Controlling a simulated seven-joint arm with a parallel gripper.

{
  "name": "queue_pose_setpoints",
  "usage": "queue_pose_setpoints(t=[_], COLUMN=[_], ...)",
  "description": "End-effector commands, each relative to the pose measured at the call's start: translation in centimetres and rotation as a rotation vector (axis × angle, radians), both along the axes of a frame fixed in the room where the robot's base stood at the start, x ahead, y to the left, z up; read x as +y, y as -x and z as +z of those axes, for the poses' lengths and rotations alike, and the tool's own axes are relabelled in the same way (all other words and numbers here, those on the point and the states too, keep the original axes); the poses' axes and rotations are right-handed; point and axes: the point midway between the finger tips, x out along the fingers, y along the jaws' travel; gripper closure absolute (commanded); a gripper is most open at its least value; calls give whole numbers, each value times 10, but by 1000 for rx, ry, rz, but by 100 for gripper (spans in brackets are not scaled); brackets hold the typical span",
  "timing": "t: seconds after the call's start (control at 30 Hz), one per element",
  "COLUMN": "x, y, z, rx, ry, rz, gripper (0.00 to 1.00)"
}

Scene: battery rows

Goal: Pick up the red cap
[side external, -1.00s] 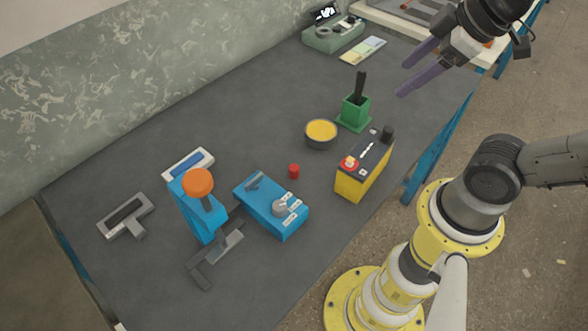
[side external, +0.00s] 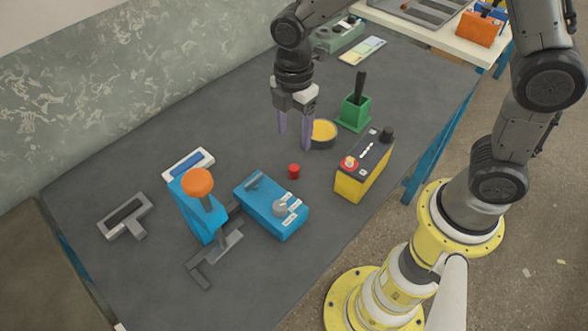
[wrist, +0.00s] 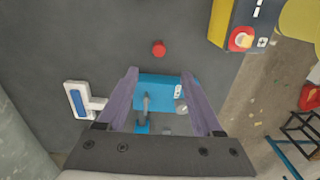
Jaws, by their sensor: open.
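The red cap (side external: 294,172) is a small red cylinder standing on the dark tabletop, between the blue device and the yellow battery. It also shows in the wrist view (wrist: 158,49), at the top centre, beyond the fingertips. My gripper (side external: 295,141) points down above the table, close to the cap. Its two purple fingers are apart with nothing between them. In the wrist view the open fingers (wrist: 165,75) frame the blue device below the cap. A second red cap sits on a terminal of the yellow battery (side external: 362,180).
The blue device (side external: 268,207) with a grey knob is left of the cap. A blue press with an orange knob (side external: 198,182) stands farther left. A yellow-filled bowl (side external: 323,133) is behind my gripper, and a green holder (side external: 354,113) is beyond. Bare table surrounds the loose cap.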

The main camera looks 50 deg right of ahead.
Motion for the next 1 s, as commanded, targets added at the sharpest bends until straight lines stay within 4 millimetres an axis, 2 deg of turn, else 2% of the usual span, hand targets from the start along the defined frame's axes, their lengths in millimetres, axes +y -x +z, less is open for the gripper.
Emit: queue_pose_setpoints(t=[0.1, 0.3, 0.57, 0.8, 1.0], x=[-1, -1, -2, -4, -3], y=[2, 1, 1, -2, -2], z=[-25, -58, -76, -109, -123], rx=[7, 5, 3, 4, 2], ry=[2, 2, 1, 1, 0], rz=[-2, -3, -3, -3, -3], gripper=[32, 32, 32, 32, 32])
